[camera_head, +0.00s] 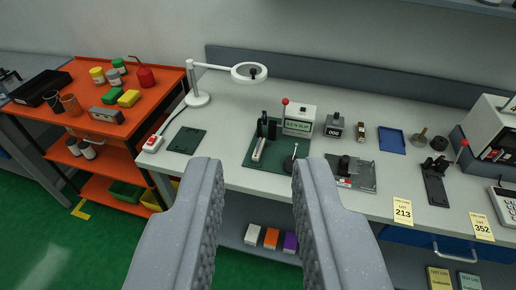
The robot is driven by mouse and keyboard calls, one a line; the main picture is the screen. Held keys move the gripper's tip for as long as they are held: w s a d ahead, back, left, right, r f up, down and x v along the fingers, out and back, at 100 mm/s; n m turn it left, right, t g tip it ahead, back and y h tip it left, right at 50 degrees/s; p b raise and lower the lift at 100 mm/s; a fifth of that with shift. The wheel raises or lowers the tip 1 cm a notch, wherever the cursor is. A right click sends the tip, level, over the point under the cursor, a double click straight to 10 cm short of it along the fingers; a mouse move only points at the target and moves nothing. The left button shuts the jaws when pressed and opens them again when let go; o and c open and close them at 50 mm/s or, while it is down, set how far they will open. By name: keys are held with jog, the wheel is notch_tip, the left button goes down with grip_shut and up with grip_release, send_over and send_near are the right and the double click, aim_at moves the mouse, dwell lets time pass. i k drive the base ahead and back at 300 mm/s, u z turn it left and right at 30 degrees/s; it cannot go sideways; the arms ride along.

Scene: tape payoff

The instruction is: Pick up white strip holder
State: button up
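A pale, narrow strip-like piece (259,149) stands on the left part of a dark green mat (258,164), beside a small black stand (267,128). It looks like the white strip holder, but it is too small to be sure. My gripper (258,170) is open and empty. Its two grey, textured fingers reach up from the bottom of the picture, one on each side of the mat. The gripper appears nearer the camera than the bench and apart from everything on it.
A magnifier lamp (249,72) stands behind. A grey fixture (352,172) is to the right. An orange cart (95,126) stands left. Shelf boxes (271,238) sit below.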

aim_at(256, 156)
jog(key=u, duration=0.25)
jog(key=k, duration=0.95)
jog(key=u, duration=0.9)
jog(key=i, duration=1.4)
jog(key=z, duration=1.15)
jog(key=i, duration=0.75)
jog(key=z, duration=0.5)
